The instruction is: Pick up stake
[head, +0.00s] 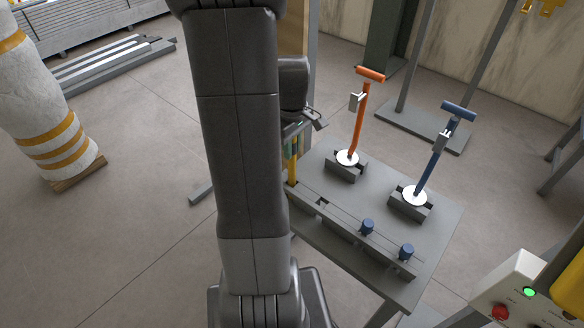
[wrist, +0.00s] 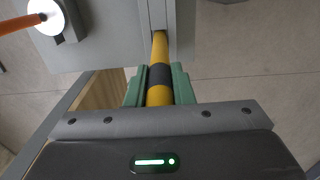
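The yellow stake with a black band (wrist: 159,75) lies between the green fingers of my gripper (wrist: 160,88) in the wrist view. The fingers press against both its sides with no gap that I can see. In the head view the lower part of the yellow stake (head: 292,172) stands upright at the far left end of the slotted rail (head: 335,218) on the grey table. My gripper (head: 296,142) is around its upper part there. My arm hides part of the gripper and of the table's left side.
An orange T-handled tool (head: 361,125) and a blue one (head: 431,168) stand in holders on the table (head: 440,235). Two blue knobs (head: 367,227) sit in the rail's near part. A control box (head: 515,290) is at lower right.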

